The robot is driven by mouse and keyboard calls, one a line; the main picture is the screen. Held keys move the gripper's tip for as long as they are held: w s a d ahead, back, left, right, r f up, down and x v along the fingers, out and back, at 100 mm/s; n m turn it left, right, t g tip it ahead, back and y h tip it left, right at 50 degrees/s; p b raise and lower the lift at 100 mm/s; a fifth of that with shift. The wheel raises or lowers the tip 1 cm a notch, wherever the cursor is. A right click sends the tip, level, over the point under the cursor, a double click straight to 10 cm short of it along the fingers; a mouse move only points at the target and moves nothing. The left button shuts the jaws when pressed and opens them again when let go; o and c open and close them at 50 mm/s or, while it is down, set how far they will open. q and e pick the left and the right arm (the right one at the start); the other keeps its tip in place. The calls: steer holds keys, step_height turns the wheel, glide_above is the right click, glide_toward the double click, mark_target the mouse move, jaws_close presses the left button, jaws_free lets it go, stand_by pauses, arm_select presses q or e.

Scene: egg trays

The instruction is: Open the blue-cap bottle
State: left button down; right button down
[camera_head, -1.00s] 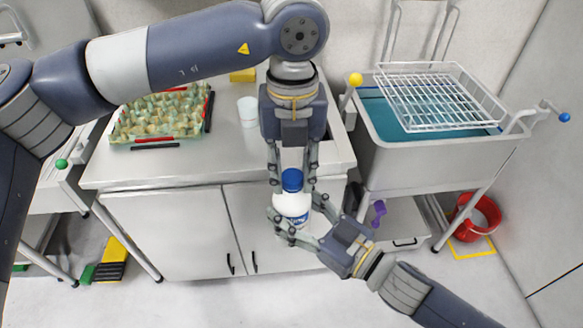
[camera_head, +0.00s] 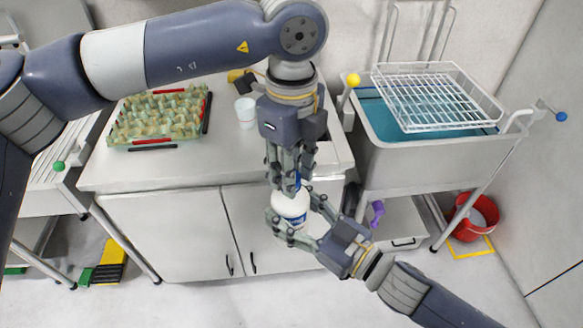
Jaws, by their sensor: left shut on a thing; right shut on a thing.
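The bottle (camera_head: 290,206) is white with a blue label and stands about upright in front of the counter. My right gripper (camera_head: 283,226) is shut on the bottle's body from below right. The blue cap (camera_head: 298,181) is mostly hidden; only a narrow blue strip shows between the fingers above the bottle. My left gripper (camera_head: 289,180) points down from above and is shut on the blue cap. I cannot tell whether the cap is still seated on the bottle's neck.
A tray of eggs (camera_head: 122,145) and a white cup (camera_head: 246,112) stand on the counter (camera_head: 105,172). A grey sink cart with a wire rack (camera_head: 440,97) is at the right. A red bucket (camera_head: 468,231) sits on the floor. Open floor lies in front.

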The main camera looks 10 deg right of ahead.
arm_select(q)
steer(key=shift+a+r, duration=0.1)
steer(key=shift+r, duration=0.15)
steer(key=shift+r, duration=0.9)
steer(key=shift+r, duration=1.9)
